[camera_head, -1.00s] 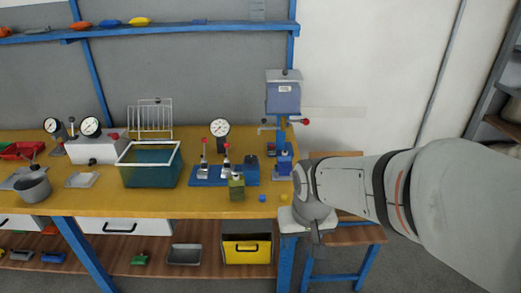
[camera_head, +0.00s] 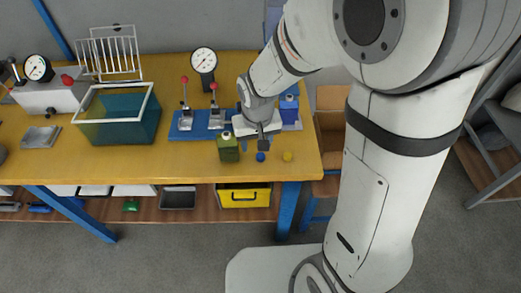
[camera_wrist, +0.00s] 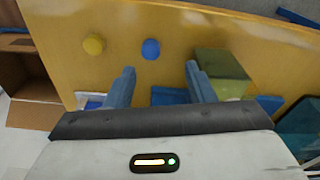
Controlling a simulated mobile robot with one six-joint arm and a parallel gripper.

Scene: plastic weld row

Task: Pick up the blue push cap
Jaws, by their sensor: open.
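The blue push cap (camera_head: 261,156) is a small round blue piece on the yellow bench top, near its front edge. In the wrist view the blue push cap (camera_wrist: 151,49) lies just beyond the fingertips, about between them. My gripper (camera_wrist: 160,69) is open and empty, its two fingers apart, with a visible space between them and the cap. In the head view my gripper (camera_head: 263,146) hangs over the bench just behind the cap; its fingers are hard to make out there.
A similar yellow cap (camera_head: 287,156) lies right of the blue one. A green bottle-like block (camera_head: 228,149) stands close on its left. A blue fixture board (camera_head: 183,126) with gauge and levers is behind. The teal bin (camera_head: 118,130) is farther left. The front edge is near.

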